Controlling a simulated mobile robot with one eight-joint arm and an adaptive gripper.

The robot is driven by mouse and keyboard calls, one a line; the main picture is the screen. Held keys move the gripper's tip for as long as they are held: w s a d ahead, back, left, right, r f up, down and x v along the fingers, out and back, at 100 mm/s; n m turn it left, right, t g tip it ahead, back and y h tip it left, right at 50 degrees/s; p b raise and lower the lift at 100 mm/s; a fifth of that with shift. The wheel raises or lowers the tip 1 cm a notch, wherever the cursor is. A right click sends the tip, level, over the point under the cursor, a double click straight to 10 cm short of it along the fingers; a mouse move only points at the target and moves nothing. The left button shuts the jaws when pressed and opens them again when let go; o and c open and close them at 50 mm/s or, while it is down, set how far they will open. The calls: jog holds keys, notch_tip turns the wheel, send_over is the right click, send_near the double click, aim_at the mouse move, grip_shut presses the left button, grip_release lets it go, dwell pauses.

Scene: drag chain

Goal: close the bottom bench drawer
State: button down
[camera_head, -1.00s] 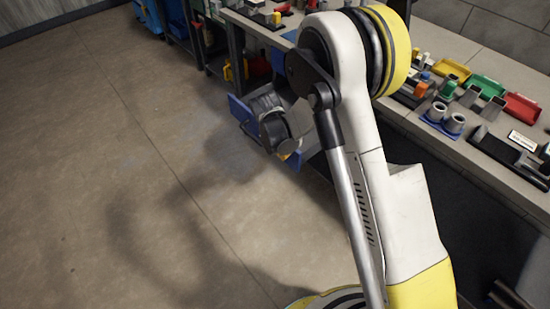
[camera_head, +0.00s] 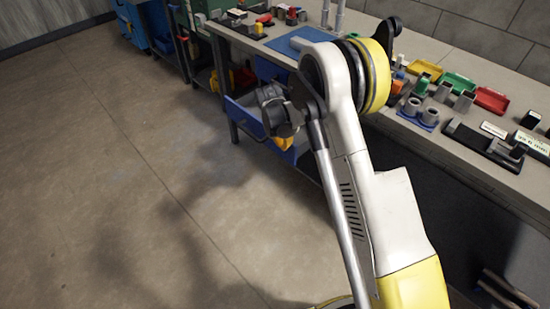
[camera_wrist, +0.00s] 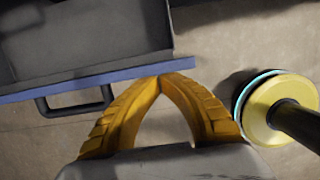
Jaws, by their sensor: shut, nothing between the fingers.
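The bottom bench drawer (camera_head: 243,115) has a blue front and stands open, out from under the bench, in the head view. In the wrist view the drawer's blue front edge (camera_wrist: 80,82) runs across the upper left. Its grey inside lies behind that edge and a dark bar handle (camera_wrist: 75,104) in front. My gripper (camera_wrist: 160,78) is shut and empty, its yellow fingertips at the right part of the drawer's front edge. Whether they touch it, I cannot tell. In the head view my gripper (camera_head: 284,143) is partly hidden by my wrist, which also covers part of the drawer.
The bench top (camera_head: 455,160) carries trays, blocks and a blue mat (camera_head: 300,40). Another blue drawer front (camera_head: 270,70) shows higher under the bench. A shelf rack with bins stands to the left. The floor (camera_head: 110,170) in front is clear.

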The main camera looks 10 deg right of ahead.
jog(key=w+d, duration=0.2)
jog(key=d, duration=0.1)
jog(key=w+d, duration=0.3)
jog(key=d, duration=0.1)
jog(key=w+d, duration=0.3)
jog(key=d, duration=0.1)
jog(key=shift+w, duration=0.25)
